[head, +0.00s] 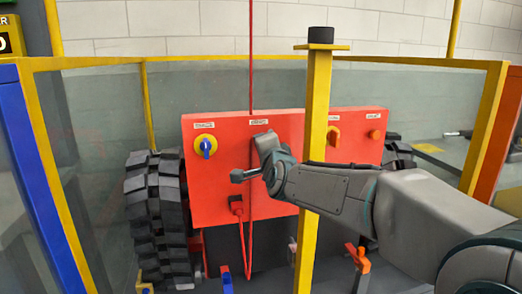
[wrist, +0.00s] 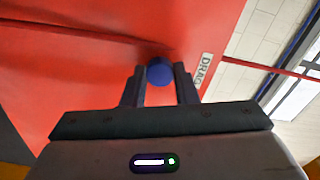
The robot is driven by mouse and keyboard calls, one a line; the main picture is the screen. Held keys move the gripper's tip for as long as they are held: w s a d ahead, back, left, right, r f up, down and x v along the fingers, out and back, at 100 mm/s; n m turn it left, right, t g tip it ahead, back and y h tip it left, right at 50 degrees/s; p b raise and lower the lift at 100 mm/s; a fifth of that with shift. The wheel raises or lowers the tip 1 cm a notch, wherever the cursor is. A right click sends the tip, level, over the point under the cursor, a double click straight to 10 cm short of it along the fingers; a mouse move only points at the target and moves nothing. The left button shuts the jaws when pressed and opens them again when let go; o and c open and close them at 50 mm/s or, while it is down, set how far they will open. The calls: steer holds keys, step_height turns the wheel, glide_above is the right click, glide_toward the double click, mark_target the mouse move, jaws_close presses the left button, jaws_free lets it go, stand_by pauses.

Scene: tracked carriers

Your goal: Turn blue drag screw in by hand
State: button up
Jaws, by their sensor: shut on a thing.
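The blue drag screw (wrist: 160,71) is a round blue knob on the red panel (wrist: 90,70), beside a white label that reads "DRAG" (wrist: 204,70). In the wrist view my gripper (wrist: 160,75) has one finger on each side of the screw and is shut on it. In the head view my gripper (head: 264,138) reaches the red panel (head: 225,185) just under a small white label. The screw is hidden behind my gripper there. How far in it sits cannot be told.
A yellow post (head: 319,95) stands before the panel, and my arm crosses in front of it. A blue-and-yellow rotary switch (head: 207,147) and orange knobs (head: 334,135) sit on the panel. A red cord (head: 251,60) hangs close by. Black tracks (head: 157,215) flank the panel.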

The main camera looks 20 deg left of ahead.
steer(key=m+b, duration=0.5)
steer(key=m, duration=0.3)
steer(key=shift+f+b, duration=0.15)
steer(key=shift+b, duration=0.15)
steer(key=o, duration=0.8)
